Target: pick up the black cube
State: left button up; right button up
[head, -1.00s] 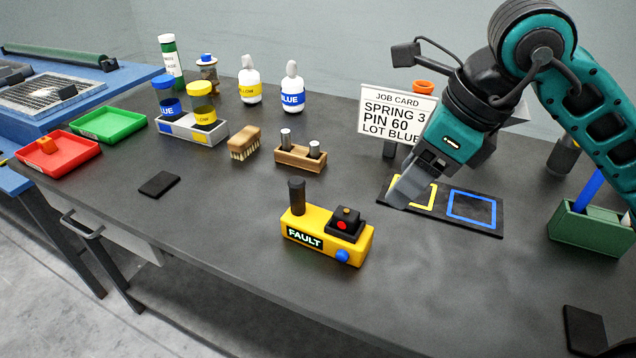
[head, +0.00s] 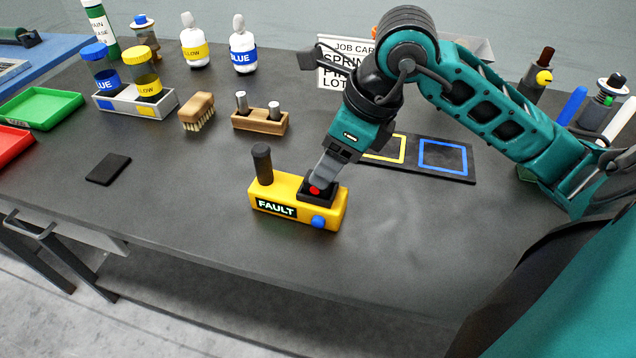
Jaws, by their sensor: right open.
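The black cube (head: 325,198) with a red round spot on its face sits on the right part of the yellow FAULT box (head: 262,197). The box also has a black post (head: 262,163) on its left and a blue knob (head: 319,222) on its front. My right gripper (head: 322,181) is open and points down at the cube, its fingers at the cube's top. The fingers hide the top of the cube, and I cannot tell whether they touch it. My left gripper is not in view.
A dark mat with yellow and blue squares (head: 470,180) lies behind my right gripper. A wooden block with metal pins (head: 260,121), a brush (head: 197,111) and a flat black pad (head: 108,169) lie to the left. The table front is clear.

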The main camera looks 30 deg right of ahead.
jog(key=x, duration=0.4)
jog(key=shift+s+a, duration=0.1)
jog(key=shift+s, duration=0.05)
jog(key=shift+r, duration=0.1)
grip_shut()
dwell(0.4)
